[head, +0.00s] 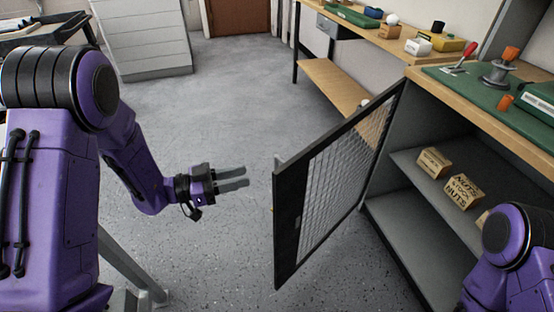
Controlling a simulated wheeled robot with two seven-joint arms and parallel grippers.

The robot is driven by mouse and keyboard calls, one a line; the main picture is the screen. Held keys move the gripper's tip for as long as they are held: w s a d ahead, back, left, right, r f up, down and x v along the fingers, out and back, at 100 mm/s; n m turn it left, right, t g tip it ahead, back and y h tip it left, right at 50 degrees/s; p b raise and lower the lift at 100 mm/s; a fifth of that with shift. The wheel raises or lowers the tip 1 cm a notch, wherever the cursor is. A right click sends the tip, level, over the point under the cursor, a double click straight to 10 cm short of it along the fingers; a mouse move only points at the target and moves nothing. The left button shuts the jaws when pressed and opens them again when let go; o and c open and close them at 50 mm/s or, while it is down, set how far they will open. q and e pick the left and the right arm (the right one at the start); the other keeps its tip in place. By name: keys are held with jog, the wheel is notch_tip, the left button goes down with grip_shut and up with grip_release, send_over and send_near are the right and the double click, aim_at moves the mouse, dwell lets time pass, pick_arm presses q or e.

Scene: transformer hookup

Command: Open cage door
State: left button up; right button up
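The cage door (338,175) is a wire mesh panel in a dark frame. It stands swung out from the grey cabinet (412,215), and the cabinet's open front shows to its right. My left gripper (247,177) is to the left of the door's free edge, apart from it in the picture. Its two grey fingers point right towards that edge, with a gap between them and nothing held. My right arm (515,255) shows only in part at the lower right, and its gripper is out of view.
Small labelled boxes (450,186) sit on the cabinet shelf. Above is a worktop with a green mat (468,88) and tools. A wooden bench (400,42) stands behind. A grey sloped cabinet (143,45) is at the back left. The floor (215,110) between is clear.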

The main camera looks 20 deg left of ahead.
pick_arm(q)
jog(key=shift+m+g+h, duration=0.6)
jog(key=shift+m+g, duration=0.1)
jog(key=shift+m, duration=0.1)
jog(key=x, duration=0.3)
jog(key=r+x, duration=0.1)
jog(key=x, duration=0.2)
jog(key=r+x, duration=0.1)
jog(key=x, duration=0.3)
jog(key=shift+s+d+r, duration=0.1)
jog(key=shift+s+d, duration=0.15)
jog(key=shift+s, duration=0.15)
grip_shut()
